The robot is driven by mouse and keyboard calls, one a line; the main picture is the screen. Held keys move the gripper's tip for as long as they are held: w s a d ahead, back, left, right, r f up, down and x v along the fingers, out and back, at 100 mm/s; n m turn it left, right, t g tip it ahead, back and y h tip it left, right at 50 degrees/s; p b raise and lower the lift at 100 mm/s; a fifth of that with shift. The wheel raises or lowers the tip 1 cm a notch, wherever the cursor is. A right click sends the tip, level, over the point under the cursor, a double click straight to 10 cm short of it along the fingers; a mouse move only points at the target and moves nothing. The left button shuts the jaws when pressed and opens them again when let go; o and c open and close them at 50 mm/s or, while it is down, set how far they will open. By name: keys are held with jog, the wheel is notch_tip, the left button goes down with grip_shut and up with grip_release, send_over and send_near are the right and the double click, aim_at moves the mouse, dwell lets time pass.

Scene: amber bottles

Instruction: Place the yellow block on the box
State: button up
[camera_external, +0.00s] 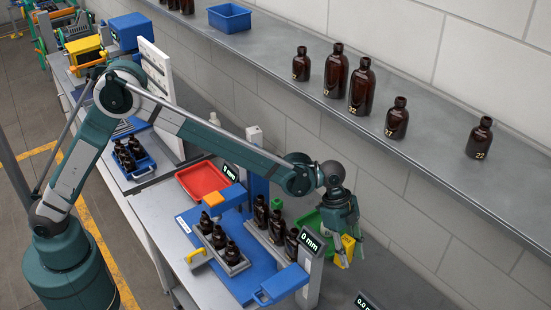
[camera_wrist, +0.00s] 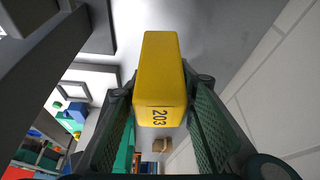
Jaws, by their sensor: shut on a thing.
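The yellow block (camera_external: 347,248) is held between the fingers of my gripper (camera_external: 346,240), above the right part of the bench. The frames do not make clear which thing is the box.
Dark bottles (camera_external: 276,228) stand in racks on the blue mat (camera_external: 240,285). Display posts (camera_external: 310,270) rise beside them. A red tray (camera_external: 203,178) lies further left. The wall shelf (camera_external: 430,155) carries several amber bottles and a blue bin (camera_external: 229,17).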

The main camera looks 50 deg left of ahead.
jog(key=w+a+r+n+t+y, duration=0.1)
jog(key=w+a+n, duration=0.35)
jog(key=a, duration=0.75)
jog(key=w+a+r+n+t+p, duration=0.1)
jog(key=w+a+r, duration=0.1)
jog(key=w+a, duration=0.75)
jog(key=w+a+r+n+t+y, duration=0.1)
jog(key=w+a+n, duration=0.25)
jog(key=a, duration=1.15)
jog(key=a+r+n, duration=0.1)
jog(key=a+n, duration=0.1)
jog(key=a, duration=1.2)
jog(key=w+a+r+n+y+p, duration=0.1)
jog(key=a+n, duration=0.2)
jog(key=a, duration=1.1)
jog(key=a+r+n+t+y, duration=0.1)
jog(key=a+r+n, duration=0.1)
jog(key=a, duration=1.2)
jog(key=shift+w+a+r+n, duration=0.1)
jog(key=shift+w+a+n, duration=0.2)
jog(key=shift+n, duration=0.1)
jog(key=shift+f, duration=1.5)
jog(key=shift+f, duration=0.2)
